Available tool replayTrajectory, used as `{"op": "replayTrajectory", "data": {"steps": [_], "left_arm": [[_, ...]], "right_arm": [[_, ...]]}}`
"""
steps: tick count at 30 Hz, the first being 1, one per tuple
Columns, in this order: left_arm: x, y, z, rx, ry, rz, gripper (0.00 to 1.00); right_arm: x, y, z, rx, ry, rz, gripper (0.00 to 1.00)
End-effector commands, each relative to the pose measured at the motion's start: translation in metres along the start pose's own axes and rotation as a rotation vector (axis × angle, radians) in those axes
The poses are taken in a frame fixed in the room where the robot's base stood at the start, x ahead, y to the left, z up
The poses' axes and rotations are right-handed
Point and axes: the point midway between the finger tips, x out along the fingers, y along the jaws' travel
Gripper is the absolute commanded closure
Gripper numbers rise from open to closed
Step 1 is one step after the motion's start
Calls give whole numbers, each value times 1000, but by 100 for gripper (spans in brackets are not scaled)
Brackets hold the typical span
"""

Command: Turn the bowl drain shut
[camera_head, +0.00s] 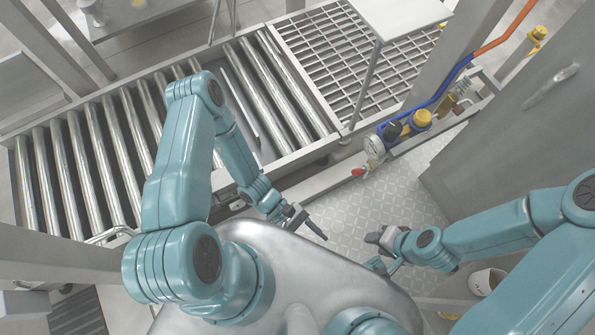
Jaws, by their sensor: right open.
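I cannot pick out a bowl drain for certain. A small red handle (358,172) sits below a round pressure gauge (374,145) on the pipework at centre right. My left gripper (308,223) is over the patterned floor, below and left of the red handle and apart from it; its jaw gap is not clear. My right gripper (371,251) is open, pointing left over the same floor, below the red handle, with nothing seen between its fingers.
A roller conveyor (103,160) and a grating (350,60) lie beyond my arms. A blue hose (440,97), yellow cap (422,118) and dark knob (392,130) crowd the gauge. A grey cabinet (520,150) stands right. A white bucket (487,281) is at lower right.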

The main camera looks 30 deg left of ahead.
Motion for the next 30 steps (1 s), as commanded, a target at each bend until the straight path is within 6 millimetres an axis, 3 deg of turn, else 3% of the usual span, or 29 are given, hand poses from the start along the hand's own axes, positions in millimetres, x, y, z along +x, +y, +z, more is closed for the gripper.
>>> {"op": "replayTrajectory", "data": {"steps": [6, 25, 30], "left_arm": [[-16, -23, 2, 138, 138, -204, 48], [-21, -28, 0, 181, 182, -255, 48], [-42, -35, -6, 322, 330, -393, 48]], "right_arm": [[-5, -2, 0, 0, 0, 0, 57], [-6, -2, 0, 0, 0, 0, 57], [-6, -2, 0, 0, 0, 0, 57]]}}
